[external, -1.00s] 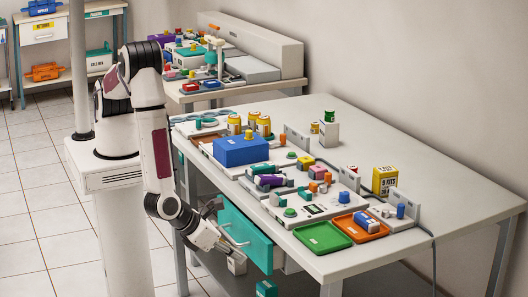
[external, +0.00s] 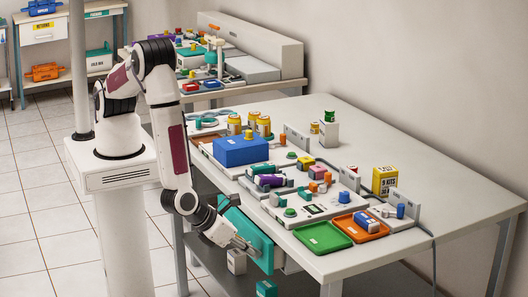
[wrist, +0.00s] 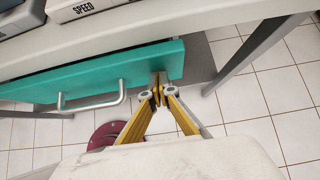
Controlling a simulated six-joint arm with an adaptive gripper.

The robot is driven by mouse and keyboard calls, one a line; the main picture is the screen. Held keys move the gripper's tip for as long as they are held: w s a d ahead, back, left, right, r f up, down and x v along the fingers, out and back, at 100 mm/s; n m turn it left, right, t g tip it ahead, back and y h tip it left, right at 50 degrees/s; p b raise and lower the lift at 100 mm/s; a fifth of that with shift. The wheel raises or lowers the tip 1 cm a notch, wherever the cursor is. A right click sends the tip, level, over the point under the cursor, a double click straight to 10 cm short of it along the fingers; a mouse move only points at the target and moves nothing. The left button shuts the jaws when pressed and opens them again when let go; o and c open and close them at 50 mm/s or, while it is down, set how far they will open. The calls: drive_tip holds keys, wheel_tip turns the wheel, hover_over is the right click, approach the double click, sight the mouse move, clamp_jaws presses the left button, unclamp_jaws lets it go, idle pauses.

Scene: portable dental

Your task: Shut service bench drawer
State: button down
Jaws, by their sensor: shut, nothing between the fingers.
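The service bench drawer has a teal front (external: 262,243) below the near edge of the bench. It also shows in the wrist view (wrist: 125,68), with a metal bar handle (wrist: 92,104) on its left part. A dark gap lies between the front's right end and the bench frame, so the drawer looks partly out. My gripper (wrist: 160,80) is shut and empty, with its fingertips at the right part of the teal front. They look to be touching it, clear of the handle. In the external view my gripper (external: 252,248) is low against the front, partly overlapping it.
The bench top (external: 410,235) above carries trays, small colored parts and a blue box (external: 240,151). A bench leg (wrist: 240,60) stands right of the drawer. A teal box (external: 266,289) sits low under it. Tiled floor (wrist: 270,95) is open in front.

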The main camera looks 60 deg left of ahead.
sight(261, 244)
drive_tip(key=shift+w, duration=2.1)
drive_tip(key=shift+s, duration=0.65)
drive_tip(key=s, duration=0.3)
drive_tip(key=shift+s, duration=0.1)
drive_tip(key=v, duration=1)
drive_tip(key=shift+s, duration=0.15)
